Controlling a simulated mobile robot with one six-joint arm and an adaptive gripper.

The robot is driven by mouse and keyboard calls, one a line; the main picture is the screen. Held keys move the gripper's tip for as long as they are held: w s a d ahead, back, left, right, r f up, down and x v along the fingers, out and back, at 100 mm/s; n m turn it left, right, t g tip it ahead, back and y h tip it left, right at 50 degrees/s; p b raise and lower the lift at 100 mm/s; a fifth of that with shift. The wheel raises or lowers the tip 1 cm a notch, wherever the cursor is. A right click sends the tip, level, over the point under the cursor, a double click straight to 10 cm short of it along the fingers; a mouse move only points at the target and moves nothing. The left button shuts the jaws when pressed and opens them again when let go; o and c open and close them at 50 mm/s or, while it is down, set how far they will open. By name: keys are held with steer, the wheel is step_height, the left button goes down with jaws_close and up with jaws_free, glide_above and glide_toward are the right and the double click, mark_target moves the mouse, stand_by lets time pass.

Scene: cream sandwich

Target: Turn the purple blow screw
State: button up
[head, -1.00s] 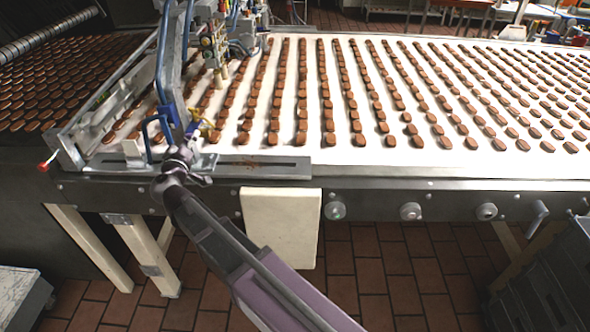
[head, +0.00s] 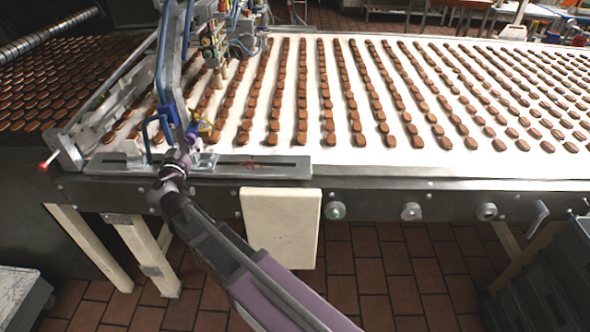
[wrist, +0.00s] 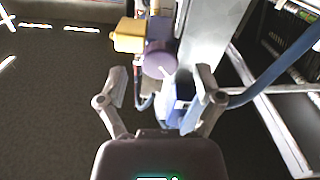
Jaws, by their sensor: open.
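The purple blow screw (wrist: 160,60) shows in the wrist view as a round purple knob just ahead of my gripper, roughly between the fingertips. My gripper (wrist: 160,85) is open, with one finger on each side and nothing held. In the head view the purple screw (head: 191,135) is small, at the lower end of the blue frame on the machine. My gripper (head: 182,152) is just below and to the left of it there, and the fingers are hard to make out. I cannot tell whether a finger touches the screw.
A yellow block (wrist: 129,36) sits left of the screw, and a grey metal bar (wrist: 205,40) stands right of it. A blue tube (wrist: 280,72) runs at the right. The conveyor (head: 345,165) carries many brown biscuits. A cream panel (head: 281,228) hangs at its front edge.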

steer(key=s, duration=1.2)
steer(key=w+d+f+m+g+h+p, duration=0.1)
steer(key=d+g+p, duration=0.3)
steer(key=d, duration=1.1)
steer(key=w+d+f+m+g+h+p, duration=0.1)
steer(key=w+d+f+g+h+p, duration=0.2)
steer(key=d+g, duration=0.4)
steer(key=shift+w+d+f+m+g+h+p, duration=0.3)
steer(key=shift+w+d+p, duration=0.55)
steer(key=shift+d, duration=3.05)
steer(key=shift+s+r, duration=0.1)
steer(key=s+d+f+g+y, duration=0.2)
steer(key=s+d+g+y, duration=0.1)
steer(key=d, duration=0.3)
steer(key=s+d+f+n+g+y, duration=0.1)
steer(key=s+d+f+g+y, duration=0.1)
steer(key=s+d, duration=0.3)
steer(key=shift+d+f+g+y, duration=0.4)
steer(key=shift+d+f+g, duration=0.3)
steer(key=shift+d, duration=0.6)
